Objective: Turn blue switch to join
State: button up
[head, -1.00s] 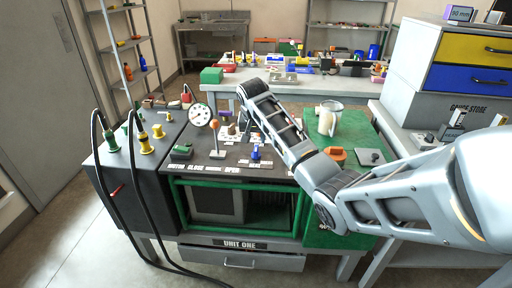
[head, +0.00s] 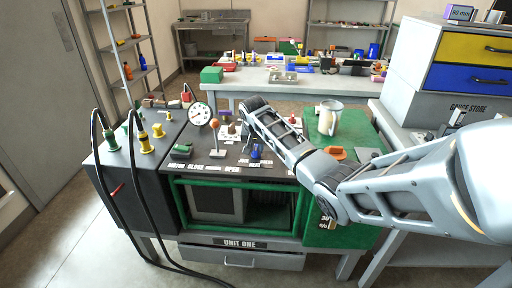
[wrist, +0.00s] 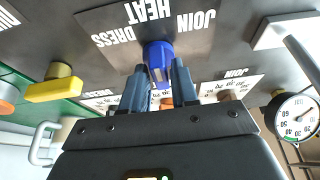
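The blue switch (head: 255,152) stands on the dark top panel of the cart. In the wrist view the blue switch (wrist: 158,55) is just ahead of my gripper (wrist: 158,72), beside printed words DRESS, HEAT and JOIN, which appear upside down. I cannot see clear contact on either side. In the head view my forearm hides most of the gripper.
A round gauge (head: 200,114) and an orange-topped lever (head: 215,127) stand left of the switch. A yellow knob (wrist: 57,88) and the gauge (wrist: 297,117) flank my gripper in the wrist view. A green mat (head: 365,132) with a grey-white pipe piece (head: 329,116) lies to the right.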

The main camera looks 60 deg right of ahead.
grip_shut()
jog(key=shift+a+m, duration=0.1)
jog(key=shift+m, duration=0.2)
jog(key=m, duration=0.1)
jog(key=m+g, duration=0.1)
jog(key=m, duration=0.2)
jog(key=shift+w+f+g+b, duration=0.1)
jog(key=shift+w+g+b, duration=0.2)
jog(key=shift+g, duration=0.1)
jog(key=m+g+b, duration=0.1)
jog(key=m+b, duration=0.1)
jog(key=m, duration=0.2)
jog(key=shift+m+g+b, duration=0.5)
jog(key=shift+m+b, duration=0.15)
jog(key=shift+m, duration=0.05)
jog(key=shift+o, duration=1.6)
grip_release()
